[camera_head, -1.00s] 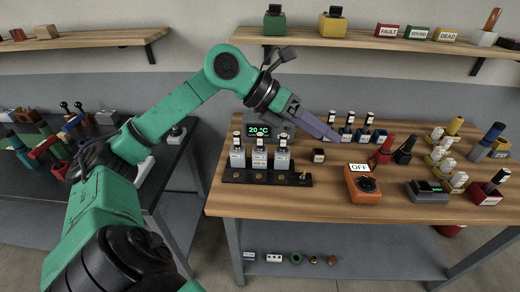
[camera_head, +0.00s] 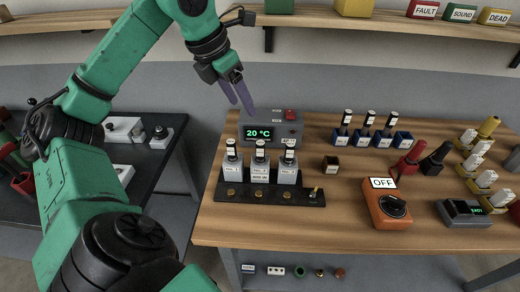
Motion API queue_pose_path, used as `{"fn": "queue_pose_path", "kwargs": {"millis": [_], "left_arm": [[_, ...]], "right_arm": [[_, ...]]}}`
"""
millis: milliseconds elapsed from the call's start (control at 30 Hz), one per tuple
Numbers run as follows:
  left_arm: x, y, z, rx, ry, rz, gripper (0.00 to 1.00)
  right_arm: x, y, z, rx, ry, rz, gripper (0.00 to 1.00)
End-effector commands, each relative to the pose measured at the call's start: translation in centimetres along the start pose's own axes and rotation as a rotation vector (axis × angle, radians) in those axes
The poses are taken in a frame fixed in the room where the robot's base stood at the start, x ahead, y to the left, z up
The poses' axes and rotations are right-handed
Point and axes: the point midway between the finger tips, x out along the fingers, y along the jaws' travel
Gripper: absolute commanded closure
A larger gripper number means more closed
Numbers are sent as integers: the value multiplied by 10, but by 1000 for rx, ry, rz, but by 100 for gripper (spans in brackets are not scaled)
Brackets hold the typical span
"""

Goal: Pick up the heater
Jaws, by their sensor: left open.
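A grey box (camera_head: 288,132) with a green "20 °C" display and a red switch on top stands at the back left of the wooden table; it looks like the heater. My left gripper (camera_head: 241,108) is open and empty, with its two purple fingers pointing down at the back left corner of the box. The fingertips overlap the box's top left edge in the picture; I cannot tell whether they touch it. The bottles in front hide the lower front of the box. My right gripper is not in view.
A black rack (camera_head: 269,193) with three labelled bottles stands directly in front of the box. Blue blocks with vials (camera_head: 362,139), a small brown block (camera_head: 331,164) and an orange "OFF" unit (camera_head: 388,208) lie to the right. A shelf (camera_head: 398,34) runs above.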

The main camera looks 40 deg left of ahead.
Motion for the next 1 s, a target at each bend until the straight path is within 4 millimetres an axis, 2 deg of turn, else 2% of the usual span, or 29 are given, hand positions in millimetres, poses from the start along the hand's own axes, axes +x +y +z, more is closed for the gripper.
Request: {"fn": "queue_pose_path", "kwargs": {"millis": [33, 100, 300, 367, 467, 700, 867, 1000], "left_arm": [[18, 0, -7, 1, -1, 0, 34], [31, 0, -13, 1, -1, 0, 34], [55, 0, -23, 1, -1, -1, 34], [58, 0, -23, 1, -1, -1, 34], [71, -1, -23, 2, 1, -4, 34], [132, -2, -22, 1, 2, -6, 34], [150, -1, -20, 1, 0, -4, 34], [173, -2, -16, 1, 2, -7, 34]], "right_arm": [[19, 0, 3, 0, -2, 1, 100], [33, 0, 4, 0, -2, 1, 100], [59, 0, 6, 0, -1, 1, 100], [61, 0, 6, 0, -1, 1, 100], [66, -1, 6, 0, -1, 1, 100], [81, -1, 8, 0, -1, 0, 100], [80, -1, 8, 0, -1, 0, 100], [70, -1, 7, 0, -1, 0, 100]]}}
